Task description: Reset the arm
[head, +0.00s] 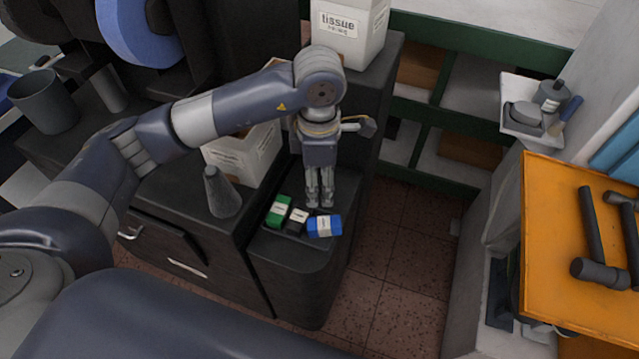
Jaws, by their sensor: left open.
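My left arm comes in from the left side of the head view and bends down over a dark cabinet. My left gripper (320,200) hangs at its end, pointing down, with its fingers open and nothing seen between them. The fingertips are just behind a few small items on the cabinet top: a green box (279,211), a dark item with a white label (297,219) and a blue box with a white label (325,226). I cannot tell whether the fingertips touch any of them. My right gripper is not in view.
A grey cone (221,193) and a white labelled box (243,154) stand left of the gripper. A white tissue box (349,31) stands behind. An orange board (565,228) with dark hammers is at right. The tiled floor (385,265) between is clear.

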